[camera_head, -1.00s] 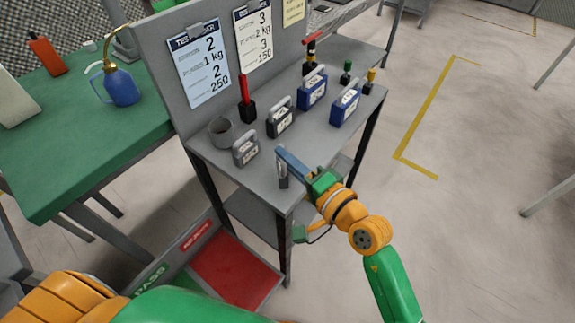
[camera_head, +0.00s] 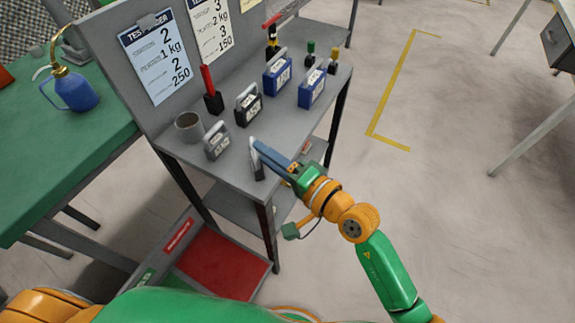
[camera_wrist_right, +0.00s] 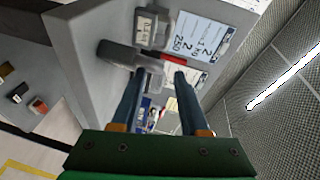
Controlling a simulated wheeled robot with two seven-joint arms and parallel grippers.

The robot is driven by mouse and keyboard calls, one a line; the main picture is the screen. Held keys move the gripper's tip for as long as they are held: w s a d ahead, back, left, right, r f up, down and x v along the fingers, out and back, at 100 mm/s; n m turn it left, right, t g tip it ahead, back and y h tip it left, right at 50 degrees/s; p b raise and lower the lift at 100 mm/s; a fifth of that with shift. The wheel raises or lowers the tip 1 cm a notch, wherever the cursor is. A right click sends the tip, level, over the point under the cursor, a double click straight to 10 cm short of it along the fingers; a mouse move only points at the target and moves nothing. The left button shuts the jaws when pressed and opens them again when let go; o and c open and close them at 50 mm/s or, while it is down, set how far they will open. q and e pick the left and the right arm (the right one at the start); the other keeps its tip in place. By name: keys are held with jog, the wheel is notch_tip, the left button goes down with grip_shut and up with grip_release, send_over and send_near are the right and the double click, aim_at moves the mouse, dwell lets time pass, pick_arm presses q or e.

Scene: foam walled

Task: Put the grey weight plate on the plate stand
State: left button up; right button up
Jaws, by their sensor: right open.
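A grey labelled weight with a handle (camera_head: 217,142) stands on the grey bench, left of my right gripper; it also shows in the wrist view (camera_wrist_right: 152,24). A slim grey upright piece (camera_head: 257,165) stands at the right gripper's fingertips; I cannot tell whether it is the plate or a stand. It shows in the wrist view (camera_wrist_right: 122,55) beyond the fingertips. My right gripper (camera_head: 272,155) is open, with two blue fingers (camera_wrist_right: 157,78) spread, low over the bench's near edge. No plate stand is clearly recognisable. My left gripper is out of view.
On the bench (camera_head: 200,165) are a grey cup (camera_head: 188,126), a black weight (camera_head: 248,106), two blue weights (camera_head: 312,90) and a red-handled tool (camera_head: 212,95). A panel with printed sheets (camera_head: 155,60) closes its back. A red tray (camera_head: 225,262) lies below.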

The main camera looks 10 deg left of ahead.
jog(key=f+b+v, duration=0.1)
jog(key=v, duration=0.8)
jog(key=w+d+f+m+t+h, duration=0.1)
jog(key=w+d+f+m+h, duration=0.15)
jog(key=f+m, duration=0.6)
jog(key=w+d+f+m+t+h, duration=0.1)
jog(key=w+d+f+m, duration=0.2)
jog(key=m, duration=1.1)
jog(key=s+d+f+m+g+h, duration=0.1)
jog(key=s+d+f+m+h, duration=0.2)
jog(key=f+m, duration=0.45)
jog(key=s+d+f+m+h, duration=0.1)
jog(key=d+f+m+h, duration=0.1)
jog(key=d+f+m, duration=0.5)
jog(key=s+d+f+m+g+h, duration=0.1)
jog(key=s+d+f+m+h, duration=0.15)
jog(key=f+m, duration=0.5)
jog(key=s+d+f+m+g+h, duration=0.1)
jog(key=s+f+m+g, duration=0.3)
jog(key=s+m, duration=0.6)
jog(key=s+d+f+m+g+h, duration=0.1)
jog(key=s+f+m+g, duration=0.3)
jog(key=s, duration=1.1)
notch_tip(320, 180, down, 3)
jog(key=d+m, duration=0.1)
jog(key=m, duration=0.5)
jog(key=shift+s+f+g+h, duration=0.2)
jog(key=shift+g+h, duration=0.1)
